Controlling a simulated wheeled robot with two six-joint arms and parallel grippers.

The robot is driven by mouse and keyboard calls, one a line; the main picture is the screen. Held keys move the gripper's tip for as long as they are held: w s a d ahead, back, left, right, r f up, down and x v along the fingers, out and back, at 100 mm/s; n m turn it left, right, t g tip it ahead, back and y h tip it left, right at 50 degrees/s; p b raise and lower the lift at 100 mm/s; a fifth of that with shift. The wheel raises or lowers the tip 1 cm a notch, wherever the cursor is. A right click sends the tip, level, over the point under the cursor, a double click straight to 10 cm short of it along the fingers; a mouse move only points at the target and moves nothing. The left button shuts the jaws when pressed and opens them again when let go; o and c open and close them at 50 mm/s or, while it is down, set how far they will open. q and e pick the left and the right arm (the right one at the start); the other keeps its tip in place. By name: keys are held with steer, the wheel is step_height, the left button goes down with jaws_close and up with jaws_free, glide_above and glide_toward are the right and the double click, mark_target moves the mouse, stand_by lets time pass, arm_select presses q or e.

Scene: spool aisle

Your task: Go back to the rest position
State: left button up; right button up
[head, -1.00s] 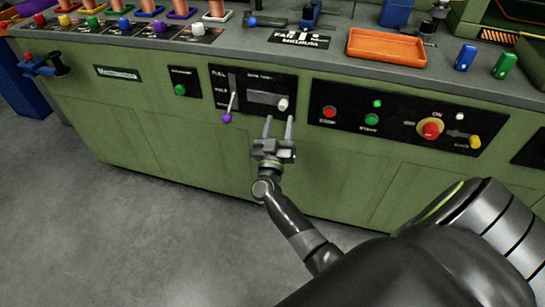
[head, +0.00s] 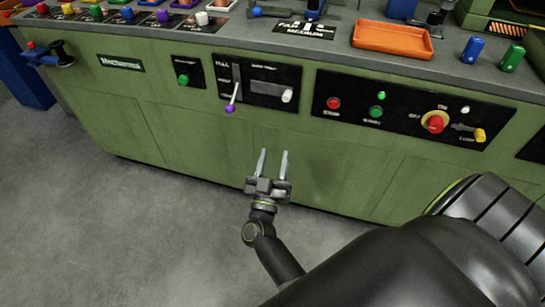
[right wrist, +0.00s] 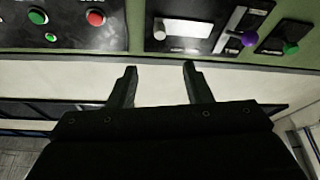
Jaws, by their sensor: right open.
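My right gripper (head: 272,163) is open and empty in the head view. It hangs in front of the green cabinet (head: 190,140), below the panel with the lever and the white knob. Its two fingers point toward the cabinet front and look apart from it. In the right wrist view the two fingers (right wrist: 157,70) stand apart with nothing between them. My left gripper is in neither view.
The cabinet front carries a purple-tipped lever (head: 231,100), a white knob (head: 287,95), a red knob (head: 435,123) and a yellow switch (head: 479,135). An orange tray (head: 392,48) lies on the worktop. Grey floor (head: 110,230) is clear at lower left.

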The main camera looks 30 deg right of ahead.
steer(key=s+a+f+n+g+y, duration=0.1)
steer(key=s+a+f+n+y, duration=0.25)
steer(key=f+y, duration=0.4)
steer(key=s+a+f+n+g+y, duration=0.2)
steer(key=f+n+y, duration=0.3)
steer(key=f+y, duration=0.3)
arm_select(q)
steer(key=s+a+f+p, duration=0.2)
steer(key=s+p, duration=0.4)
steer(key=p, duration=0.3)
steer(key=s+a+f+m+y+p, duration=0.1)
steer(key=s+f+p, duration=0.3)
steer(key=p, duration=0.6)
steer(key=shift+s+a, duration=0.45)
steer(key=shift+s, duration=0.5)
arm_select(e)
steer(key=s+d+f+g, duration=0.2)
steer(key=s+f+g, duration=0.2)
steer(key=s, duration=0.7)
steer(key=s+d+f+m+g, duration=0.1)
steer(key=s+d+f+g, duration=0.2)
steer(key=s, duration=0.9)
steer(key=s+d+f+m+g, duration=0.1)
steer(key=s+f+g, duration=0.3)
steer(key=s, duration=0.7)
steer(key=shift+s+d+f+g+h, duration=0.2)
steer(key=shift+d+f+g+h, duration=0.25)
steer(key=shift+d, duration=0.35)
